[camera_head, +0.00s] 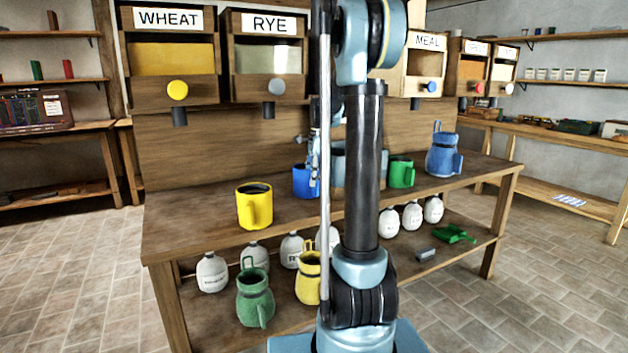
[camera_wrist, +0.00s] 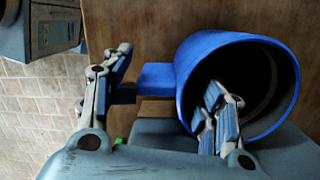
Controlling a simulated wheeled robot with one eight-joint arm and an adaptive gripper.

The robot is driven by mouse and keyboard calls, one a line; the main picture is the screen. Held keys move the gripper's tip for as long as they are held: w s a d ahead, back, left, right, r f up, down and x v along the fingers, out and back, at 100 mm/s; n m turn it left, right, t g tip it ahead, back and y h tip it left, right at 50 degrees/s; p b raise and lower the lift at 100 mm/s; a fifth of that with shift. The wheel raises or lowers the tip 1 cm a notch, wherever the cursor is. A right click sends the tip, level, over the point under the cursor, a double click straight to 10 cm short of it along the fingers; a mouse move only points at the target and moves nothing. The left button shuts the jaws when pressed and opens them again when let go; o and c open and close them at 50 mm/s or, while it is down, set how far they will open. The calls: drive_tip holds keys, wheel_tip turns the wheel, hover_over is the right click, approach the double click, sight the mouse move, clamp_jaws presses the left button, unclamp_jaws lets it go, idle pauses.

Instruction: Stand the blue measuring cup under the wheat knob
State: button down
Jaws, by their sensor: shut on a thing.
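The blue measuring cup (camera_head: 303,182) is at the middle of the bench, partly behind my arm in the head view. My gripper (camera_head: 314,160) is at its right side there. In the wrist view, the cup (camera_wrist: 228,55) has its open mouth facing the camera. One finger of my gripper (camera_wrist: 170,98) is inside the mouth, and the other is outside at the end of the handle (camera_wrist: 155,80). I cannot tell whether the cup's base touches the bench. The yellow wheat knob (camera_head: 177,90) is on the WHEAT bin (camera_head: 140,92) at left, above a dark spout (camera_head: 179,116).
A yellow cup (camera_head: 250,208) stands on the bench (camera_head: 200,218) between the blue cup and the wheat side. A green cup (camera_head: 402,172) and a blue pitcher (camera_head: 443,155) stand to the right. The bench top below the wheat spout looks clear.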

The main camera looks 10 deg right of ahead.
drive_tip(key=shift+c, duration=1.8)
unclamp_jaws()
drive_tip(key=shift+f, duration=0.1)
